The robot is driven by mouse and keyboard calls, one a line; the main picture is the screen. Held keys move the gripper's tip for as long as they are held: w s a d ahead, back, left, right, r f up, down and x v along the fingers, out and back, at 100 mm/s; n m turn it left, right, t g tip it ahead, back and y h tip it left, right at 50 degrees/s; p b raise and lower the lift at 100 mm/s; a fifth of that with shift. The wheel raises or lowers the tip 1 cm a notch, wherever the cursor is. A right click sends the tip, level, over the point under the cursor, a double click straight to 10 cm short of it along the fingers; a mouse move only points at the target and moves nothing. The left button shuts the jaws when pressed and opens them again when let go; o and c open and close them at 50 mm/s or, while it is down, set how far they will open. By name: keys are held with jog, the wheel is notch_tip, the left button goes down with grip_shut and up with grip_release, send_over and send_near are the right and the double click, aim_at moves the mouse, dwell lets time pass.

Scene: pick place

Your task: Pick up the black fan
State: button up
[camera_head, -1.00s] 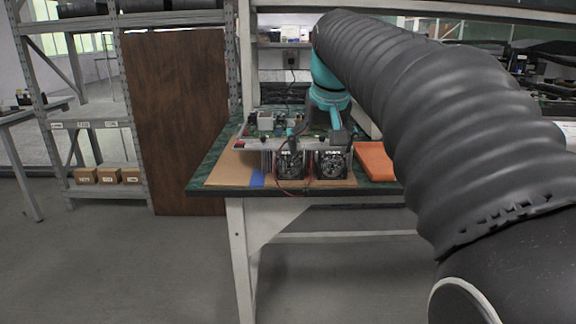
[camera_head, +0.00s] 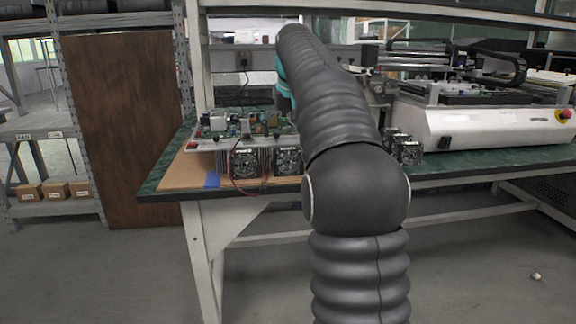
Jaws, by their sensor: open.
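Two square black fans, the left one (camera_head: 243,164) and the right one (camera_head: 288,162), stand side by side at the table's front edge, against a silver board assembly (camera_head: 205,145). More black fans (camera_head: 410,153) stand to the right of my arm, partly hidden by it. I cannot tell which fan is the task's. My gripper is hidden behind my black-sleeved arm; only a bit of the teal wrist shows left of the sleeve. Its distance from the fans cannot be told.
The green-topped table (camera_head: 160,179) bears a brown mat (camera_head: 178,174) with a blue patch (camera_head: 213,180). A white machine (camera_head: 480,127) with a red button stands at the right. A metal shelf (camera_head: 50,150) and brown panel (camera_head: 125,130) are at left.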

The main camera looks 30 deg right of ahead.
aim_at(288, 149)
jog(key=shift+w+d+b+x, duration=0.15)
jog(key=shift+b+x, duration=0.15)
jog(key=shift+x, duration=1.5)
jog(key=shift+w+d+b+x, duration=0.1)
jog(key=shift+d+b+x, duration=0.15)
jog(key=shift+x, duration=1.6)
jog(key=shift+r, duration=0.2)
jog(key=c, duration=1.1)
